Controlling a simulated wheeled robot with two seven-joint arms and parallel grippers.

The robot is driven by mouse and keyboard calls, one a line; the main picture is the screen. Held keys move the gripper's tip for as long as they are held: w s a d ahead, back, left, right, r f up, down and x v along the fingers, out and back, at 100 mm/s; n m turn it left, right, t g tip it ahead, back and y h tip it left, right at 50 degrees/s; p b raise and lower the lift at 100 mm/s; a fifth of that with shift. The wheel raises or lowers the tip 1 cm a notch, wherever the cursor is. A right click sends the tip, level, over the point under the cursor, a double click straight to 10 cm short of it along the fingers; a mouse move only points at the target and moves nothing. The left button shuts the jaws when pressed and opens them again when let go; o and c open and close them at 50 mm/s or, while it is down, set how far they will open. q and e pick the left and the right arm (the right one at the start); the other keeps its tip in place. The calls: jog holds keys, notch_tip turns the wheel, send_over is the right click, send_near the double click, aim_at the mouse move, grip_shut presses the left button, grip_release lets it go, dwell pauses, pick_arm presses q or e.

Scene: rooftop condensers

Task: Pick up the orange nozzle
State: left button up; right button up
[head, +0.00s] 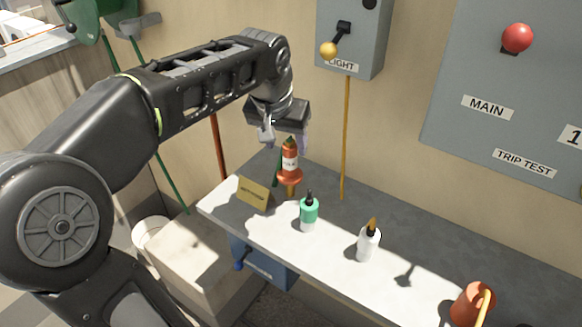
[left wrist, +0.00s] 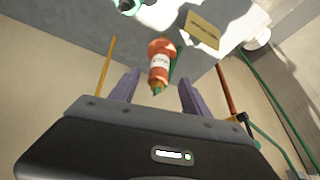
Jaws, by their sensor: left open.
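A white bottle (head: 367,246) further right carries an orange-brown nozzle (head: 372,225). I cannot tell for certain which is meant by the orange nozzle.
A green-and-white bottle (head: 308,214) stands between the orange piece and the white bottle. A yellow card (head: 254,193) stands at the left. An orange can (head: 471,304) is at the lower right. The LIGHT box (head: 352,45) and a large panel (head: 500,85) are on the wall behind.

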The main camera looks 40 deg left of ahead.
aim_at(290, 158)
pick_arm(q)
jog(key=shift+x, duration=0.85)
jog(key=shift+p+x, duration=0.55)
jog(key=shift+x, duration=2.1)
jog(key=shift+c, duration=0.5)
grip_shut()
